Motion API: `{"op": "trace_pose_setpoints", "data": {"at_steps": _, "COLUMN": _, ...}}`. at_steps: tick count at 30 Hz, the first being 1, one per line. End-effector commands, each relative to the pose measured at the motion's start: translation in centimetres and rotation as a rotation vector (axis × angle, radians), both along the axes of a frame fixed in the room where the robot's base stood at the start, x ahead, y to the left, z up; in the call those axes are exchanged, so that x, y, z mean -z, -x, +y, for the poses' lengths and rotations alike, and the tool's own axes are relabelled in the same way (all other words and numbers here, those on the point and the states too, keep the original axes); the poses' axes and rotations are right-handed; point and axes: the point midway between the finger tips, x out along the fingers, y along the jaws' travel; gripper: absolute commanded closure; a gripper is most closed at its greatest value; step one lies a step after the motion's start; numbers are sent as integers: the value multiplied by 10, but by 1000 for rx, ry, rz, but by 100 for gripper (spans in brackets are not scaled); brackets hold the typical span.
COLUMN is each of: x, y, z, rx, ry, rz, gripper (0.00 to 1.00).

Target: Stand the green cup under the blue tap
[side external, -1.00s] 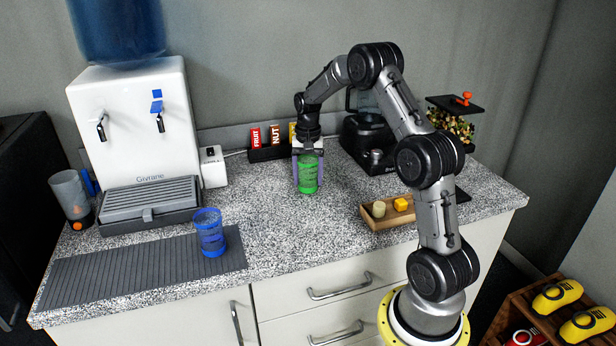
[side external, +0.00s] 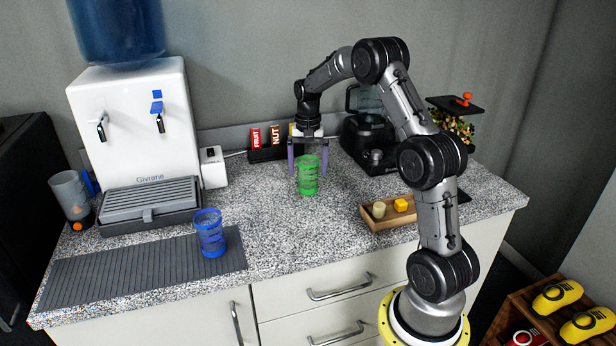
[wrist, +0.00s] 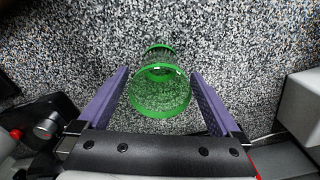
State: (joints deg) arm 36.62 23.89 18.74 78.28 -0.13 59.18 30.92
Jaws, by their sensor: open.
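The green cup (side external: 308,176) stands upright on the speckled counter, right of the water dispenser. My gripper (side external: 307,172) is open above and just behind it, with the purple fingers pointing down. In the wrist view the green cup (wrist: 160,88) shows beyond and between the two spread fingers (wrist: 160,95), with no clear contact. The blue tap (side external: 160,118) is the right one on the white dispenser (side external: 135,110), marked by a blue square. A grey drip tray (side external: 150,200) sits below the taps.
A blue cup (side external: 209,234) stands on the grey ribbed mat (side external: 140,272) in front of the dispenser. A clear grey tumbler (side external: 70,192) is at the left.

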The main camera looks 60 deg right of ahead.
Motion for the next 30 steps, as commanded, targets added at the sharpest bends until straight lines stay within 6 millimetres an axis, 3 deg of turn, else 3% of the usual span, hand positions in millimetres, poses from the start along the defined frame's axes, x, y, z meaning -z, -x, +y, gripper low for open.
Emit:
{"op": "trace_pose_setpoints", "data": {"at_steps": 3, "x": -28, "y": -1, "z": -1, "rx": 0, "ry": 3, "rz": -5, "gripper": 0}}
{"op": "trace_pose_setpoints", "data": {"at_steps": 9, "x": -65, "y": -1, "z": 0, "rx": 0, "ry": 3, "rz": -4, "gripper": 0}}
{"op": "trace_pose_setpoints", "data": {"at_steps": 18, "x": -93, "y": 0, "z": 9, "rx": -23, "ry": 6, "rz": -9, "gripper": 0}}
{"op": "trace_pose_setpoints", "data": {"at_steps": 20, "x": -103, "y": 2, "z": 22, "rx": -61, "ry": 17, "rz": -22, "gripper": 0}}
{"op": "trace_pose_setpoints", "data": {"at_steps": 23, "x": -127, "y": 10, "z": 59, "rx": -164, "ry": 43, "rz": -60, "gripper": 0}}
{"op": "trace_pose_setpoints", "data": {"at_steps": 26, "x": -151, "y": 27, "z": 107, "rx": -306, "ry": 78, "rz": -109, "gripper": 0}}
{"op": "trace_pose_setpoints", "data": {"at_steps": 30, "x": -171, "y": 65, "z": 169, "rx": -510, "ry": 127, "rz": -182, "gripper": 0}}
